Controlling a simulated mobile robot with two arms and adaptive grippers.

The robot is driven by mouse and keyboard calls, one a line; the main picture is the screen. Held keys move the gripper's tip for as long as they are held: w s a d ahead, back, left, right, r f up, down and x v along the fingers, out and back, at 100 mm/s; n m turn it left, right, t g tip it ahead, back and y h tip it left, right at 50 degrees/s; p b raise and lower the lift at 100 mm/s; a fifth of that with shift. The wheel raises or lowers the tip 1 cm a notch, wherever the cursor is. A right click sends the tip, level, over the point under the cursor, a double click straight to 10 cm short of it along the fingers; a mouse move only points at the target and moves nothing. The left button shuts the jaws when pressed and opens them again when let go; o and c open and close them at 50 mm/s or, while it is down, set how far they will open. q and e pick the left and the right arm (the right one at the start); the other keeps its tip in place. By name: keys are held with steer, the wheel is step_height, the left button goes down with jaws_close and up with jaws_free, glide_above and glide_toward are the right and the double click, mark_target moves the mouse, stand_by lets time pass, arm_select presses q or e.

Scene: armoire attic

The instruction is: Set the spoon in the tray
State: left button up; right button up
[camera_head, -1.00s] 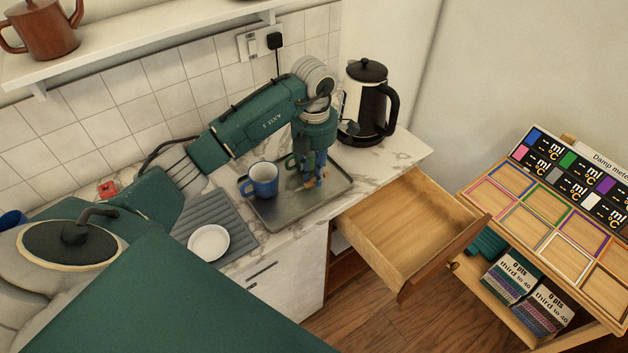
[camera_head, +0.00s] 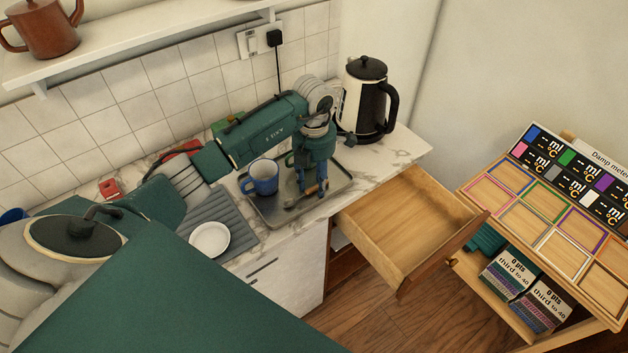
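The grey metal tray (camera_head: 268,213) lies on the marble counter below the wall tiles. The spoon (camera_head: 292,204) shows over the tray's front right part, with its metal bowl toward the left and its wood-coloured handle running up to the right. My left gripper (camera_head: 312,192) points down over the tray, its fingertips at the spoon's handle. The fingers partly cover the handle, and I cannot tell whether they grip it. The spoon looks low, at or just above the tray floor. My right gripper is not in view.
A kettle (camera_head: 367,100) stands behind right. A white saucer (camera_head: 209,239) is on the grey ribbed mat (camera_head: 236,232). An open, empty drawer (camera_head: 405,225) juts out at right.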

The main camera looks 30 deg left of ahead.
mark_target(314, 186)
arm_select(q)
steer(key=shift+r, duration=0.1)
steer(key=shift+r, duration=0.15)
step_height(314, 186, up, 12)
steer(key=b, duration=0.3)
stand_by(0.3)
